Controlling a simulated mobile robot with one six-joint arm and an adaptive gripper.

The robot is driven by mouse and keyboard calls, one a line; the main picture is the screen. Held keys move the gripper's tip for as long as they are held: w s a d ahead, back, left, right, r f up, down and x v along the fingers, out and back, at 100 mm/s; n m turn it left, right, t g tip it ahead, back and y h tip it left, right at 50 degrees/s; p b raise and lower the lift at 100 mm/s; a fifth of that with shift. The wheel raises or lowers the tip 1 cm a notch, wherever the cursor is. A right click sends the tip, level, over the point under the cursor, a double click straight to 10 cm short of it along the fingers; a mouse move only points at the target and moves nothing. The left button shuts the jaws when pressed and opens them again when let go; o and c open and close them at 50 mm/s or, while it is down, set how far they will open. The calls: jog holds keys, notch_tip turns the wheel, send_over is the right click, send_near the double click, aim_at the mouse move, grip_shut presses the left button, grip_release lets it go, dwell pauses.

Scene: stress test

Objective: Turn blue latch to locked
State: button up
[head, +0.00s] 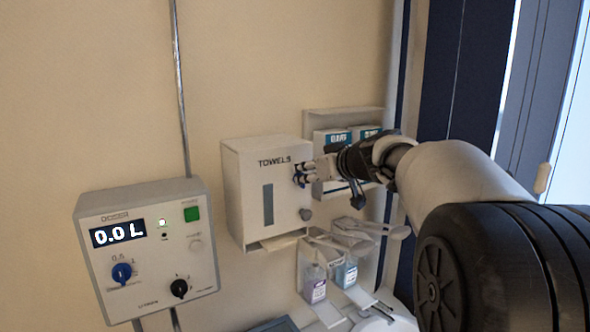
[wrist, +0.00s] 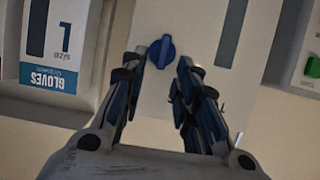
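The blue latch (wrist: 161,51) is a round knob with a raised grip bar on the front of the white towel dispenser (wrist: 190,30). In the wrist view its bar runs nearly upright, slightly tilted. My gripper (wrist: 159,64) is open, with a finger on each side and the latch showing between and just past the fingertips. I cannot tell whether a finger touches it. In the head view the dispenser (head: 240,190) hangs on the wall, and my gripper (head: 301,174) is at its upper right front. There the latch cannot be made out behind the fingers.
A doser box (head: 150,250) reading 0.0 L is to the left. Glove boxes (head: 332,141) sit in a holder close behind my gripper. Bottles (head: 314,284) hang below. Bare wall (head: 90,90) is at the upper left.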

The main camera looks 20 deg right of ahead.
jog(key=shift+w+f, duration=0.2)
jog(key=shift+w, duration=0.2)
grip_shut()
